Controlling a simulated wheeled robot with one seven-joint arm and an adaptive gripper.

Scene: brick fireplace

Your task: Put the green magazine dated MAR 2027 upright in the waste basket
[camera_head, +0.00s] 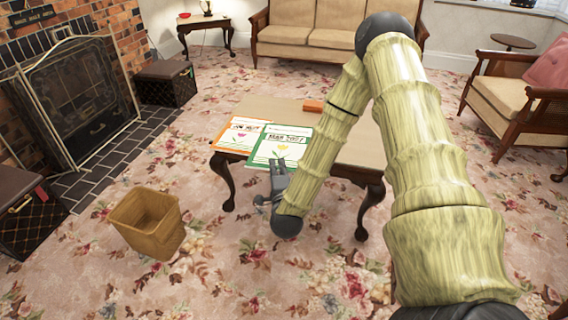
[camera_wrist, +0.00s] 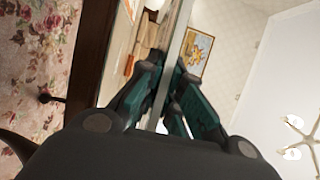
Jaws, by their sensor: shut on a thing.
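In the wrist view the magazine (camera_wrist: 171,62) shows edge-on as a thin pale strip between the dark green fingers of my gripper (camera_wrist: 167,80). The tan waste basket (camera_head: 152,239) stands upright on the carpet, left of the table and nearer to me. Its visible inside looks empty.
An orange-bordered magazine (camera_head: 233,143) lies left of the green one on the wooden table (camera_head: 357,151). An orange block (camera_head: 313,106) sits at the table's back. A fireplace screen (camera_head: 75,98) and dark boxes stand left. Open carpet lies between table and basket.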

